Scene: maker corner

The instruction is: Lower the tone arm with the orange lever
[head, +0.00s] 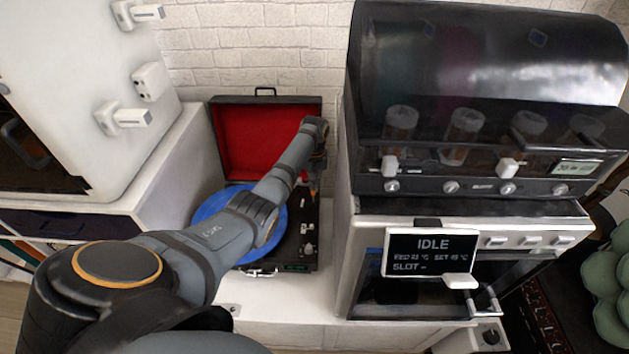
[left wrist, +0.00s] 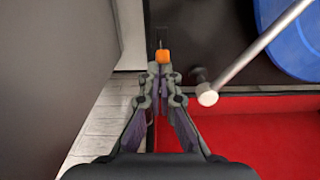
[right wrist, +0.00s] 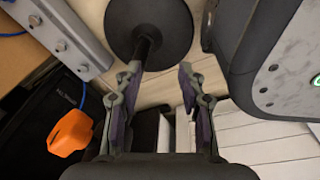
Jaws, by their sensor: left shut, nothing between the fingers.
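The orange lever (left wrist: 163,56) shows in the left wrist view just beyond the fingertips of my left gripper (left wrist: 160,70). The fingertips are together and empty, at or very near the lever; I cannot tell if they touch. The silver tone arm (left wrist: 250,57) slants beside the lever, its outer end near the red lid lining. The record player's blue record (head: 208,212) is partly hidden by my left arm in the head view; my left gripper (head: 314,184) points down at the player's right side. My right gripper (right wrist: 158,76) is open and empty, away from the player.
The red-lined lid (head: 235,140) stands open behind the player. A black-and-white machine marked IDLE (head: 432,250) stands close on the right, a white cabinet (head: 70,90) on the left. An orange object (right wrist: 68,133) and a black round disc (right wrist: 150,25) lie near my right gripper.

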